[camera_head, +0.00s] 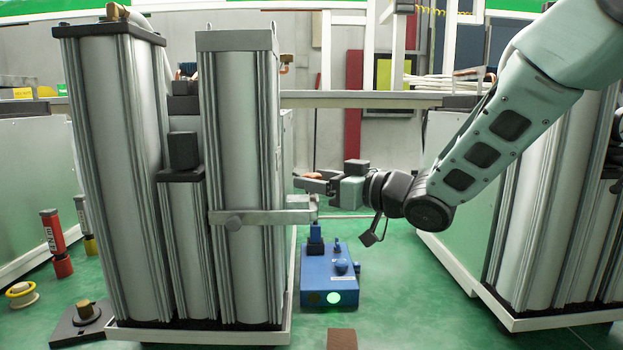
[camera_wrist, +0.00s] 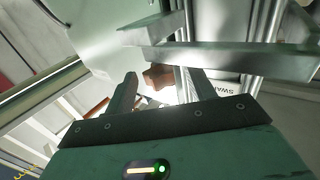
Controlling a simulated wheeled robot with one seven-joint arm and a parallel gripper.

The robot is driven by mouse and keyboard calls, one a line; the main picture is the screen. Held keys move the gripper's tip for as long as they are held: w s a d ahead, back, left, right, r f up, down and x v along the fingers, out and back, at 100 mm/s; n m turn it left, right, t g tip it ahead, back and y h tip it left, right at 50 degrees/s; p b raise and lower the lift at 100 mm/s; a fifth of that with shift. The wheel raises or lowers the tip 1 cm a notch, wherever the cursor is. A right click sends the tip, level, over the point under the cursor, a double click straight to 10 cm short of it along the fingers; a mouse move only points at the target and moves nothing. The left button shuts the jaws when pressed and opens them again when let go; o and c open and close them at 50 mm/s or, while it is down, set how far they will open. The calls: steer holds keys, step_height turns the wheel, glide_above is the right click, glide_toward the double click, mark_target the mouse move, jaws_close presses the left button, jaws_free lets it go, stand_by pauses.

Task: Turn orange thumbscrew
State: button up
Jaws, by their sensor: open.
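The orange thumbscrew (camera_wrist: 158,77) is a lobed knob in the wrist view, bright below and partly cut off by my gripper's edge. It appears between the two fingers of my gripper (camera_wrist: 160,85), which stand apart on either side of it. Whether a finger touches it I cannot tell. In the head view my gripper (camera_head: 305,182) reaches leftward beside the middle steel column. A small orange-brown patch (camera_head: 313,175) shows at its fingers, probably the thumbscrew, mostly hidden.
A grey clamp bar (camera_head: 265,217) crosses the column (camera_head: 238,150) just below my gripper. Metal bars (camera_wrist: 235,58) lie close beyond the fingers in the wrist view. A blue box (camera_head: 328,275) with a green light sits on the floor below. Green floor is free to its right.

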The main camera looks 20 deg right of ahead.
steer(key=shift+x, duration=0.8)
steer(key=c, duration=1)
